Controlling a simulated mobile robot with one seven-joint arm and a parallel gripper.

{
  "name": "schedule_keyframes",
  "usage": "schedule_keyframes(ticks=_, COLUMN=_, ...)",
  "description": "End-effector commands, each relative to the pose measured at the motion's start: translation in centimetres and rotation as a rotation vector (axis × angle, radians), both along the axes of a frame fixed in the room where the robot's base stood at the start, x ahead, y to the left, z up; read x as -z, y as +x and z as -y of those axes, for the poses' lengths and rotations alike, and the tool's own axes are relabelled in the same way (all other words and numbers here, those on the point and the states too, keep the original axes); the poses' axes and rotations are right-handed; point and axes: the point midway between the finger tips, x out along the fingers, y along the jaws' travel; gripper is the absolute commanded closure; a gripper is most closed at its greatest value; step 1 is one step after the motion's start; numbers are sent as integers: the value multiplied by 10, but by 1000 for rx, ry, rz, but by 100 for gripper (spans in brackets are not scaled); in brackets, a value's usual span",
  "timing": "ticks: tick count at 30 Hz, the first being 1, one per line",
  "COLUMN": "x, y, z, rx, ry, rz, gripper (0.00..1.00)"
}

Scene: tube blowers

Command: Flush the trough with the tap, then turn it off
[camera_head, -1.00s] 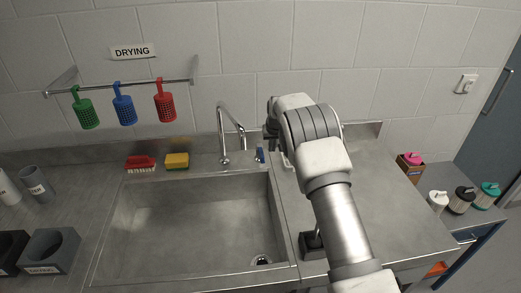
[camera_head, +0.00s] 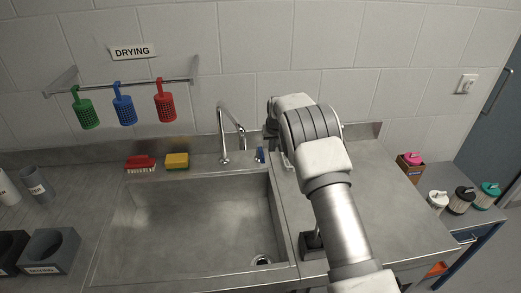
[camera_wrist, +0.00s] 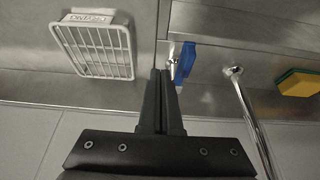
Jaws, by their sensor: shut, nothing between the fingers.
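The steel trough (camera_head: 190,225) is the sunken sink at the centre left of the head view, with a round drain near its front right. The tap spout (camera_head: 221,130) rises behind it and bends over its back edge; it also shows in the wrist view (camera_wrist: 250,110). I see no clear stream of water. The blue tap lever (camera_head: 260,155) stands right of the spout, and shows in the wrist view (camera_wrist: 184,62). My gripper (camera_wrist: 162,75) is shut and empty, its tips just beside the blue lever. I cannot tell whether they touch it.
A red brush (camera_head: 140,163) and a yellow-green sponge (camera_head: 177,161) lie on the back ledge. A white grated dish (camera_wrist: 97,45) is beside my fingers. Coloured baskets hang on the wall rail (camera_head: 140,84). Several lidded bottles stand at the far right. The right drainboard is mostly clear.

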Motion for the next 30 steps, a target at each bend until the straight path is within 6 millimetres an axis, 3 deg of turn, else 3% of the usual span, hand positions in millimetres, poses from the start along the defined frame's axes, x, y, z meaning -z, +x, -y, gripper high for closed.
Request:
schedule_keyframes(ticks=10, x=3, y=0, z=0, rx=0, ry=0, rz=0, gripper=100)
schedule_keyframes(ticks=30, x=30, y=0, z=0, rx=0, ry=0, rz=0, gripper=100)
